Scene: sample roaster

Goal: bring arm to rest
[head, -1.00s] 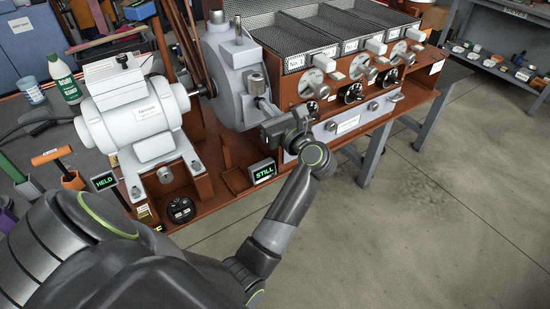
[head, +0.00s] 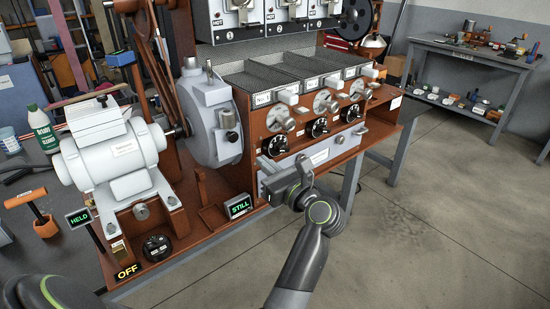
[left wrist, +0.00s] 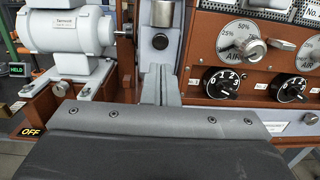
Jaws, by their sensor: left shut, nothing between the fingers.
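My left gripper (head: 268,178) is in front of the sample roaster (head: 382,118), near its lower drawer front, with the arm coming up from the bottom of the head view. Its fingers are shut and hold nothing. In the left wrist view the gripper (left wrist: 160,85) fills the lower part, with the narrow closed fingers pointing towards the machine. I cannot tell whether the fingertips touch it. My right gripper is in neither view.
A white motor (head: 110,155) stands left of the grey drum housing (head: 208,115). Small signs read STILL (head: 239,206), HELD (head: 79,218) and OFF (head: 127,271). Dials and knobs line the roaster front. A grey bench (head: 470,66) stands back right. The floor at right is clear.

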